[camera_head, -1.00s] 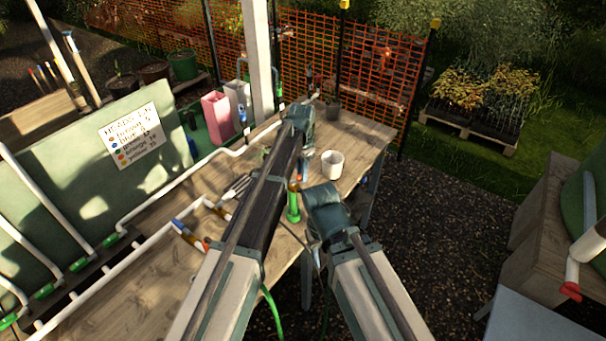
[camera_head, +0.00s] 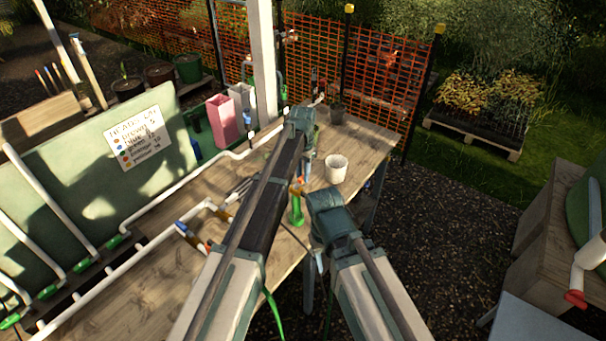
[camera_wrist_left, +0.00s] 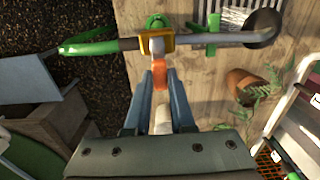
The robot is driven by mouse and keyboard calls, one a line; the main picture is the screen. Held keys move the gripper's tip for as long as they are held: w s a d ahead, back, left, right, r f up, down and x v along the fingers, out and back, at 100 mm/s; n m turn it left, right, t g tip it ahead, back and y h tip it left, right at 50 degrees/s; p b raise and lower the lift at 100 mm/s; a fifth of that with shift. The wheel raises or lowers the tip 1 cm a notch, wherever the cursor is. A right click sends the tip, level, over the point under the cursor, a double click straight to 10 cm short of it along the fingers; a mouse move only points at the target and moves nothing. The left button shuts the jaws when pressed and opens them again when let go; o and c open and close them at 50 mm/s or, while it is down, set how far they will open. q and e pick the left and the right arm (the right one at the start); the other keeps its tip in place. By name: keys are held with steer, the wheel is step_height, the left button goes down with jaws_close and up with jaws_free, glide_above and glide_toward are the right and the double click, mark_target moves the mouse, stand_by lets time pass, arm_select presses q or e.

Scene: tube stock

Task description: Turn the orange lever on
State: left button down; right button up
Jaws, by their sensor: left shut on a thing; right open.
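The orange lever (camera_wrist_left: 160,77) shows in the left wrist view below a yellow valve body (camera_wrist_left: 157,42), which sits on a pipe. My left gripper (camera_wrist_left: 160,92) has its two blue-grey fingers on either side of the lever and is shut on it. In the head view my left gripper (camera_head: 300,125) is over the workbench, and its fingers are hidden behind its own wrist. My right gripper (camera_head: 328,212) is lower, at the bench's near right edge. It is open, with its fingers mostly hidden.
A white cup (camera_head: 336,168) stands on the bench (camera_head: 365,140) to the right. A green fitting (camera_head: 297,210) stands between my arms. White pipes (camera_head: 120,270) run along the left. A brown plant pot (camera_wrist_left: 245,85) and a green hose (camera_wrist_left: 90,47) show in the wrist view.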

arm_select(q)
steer(key=c, duration=0.8)
jaws_free()
steer(key=shift+o, duration=0.2)
step_height(320, 180, up, 14)
steer(key=p, duration=1.4)
steer(key=shift+s, duration=0.15)
steer(key=shift+f, duration=0.15)
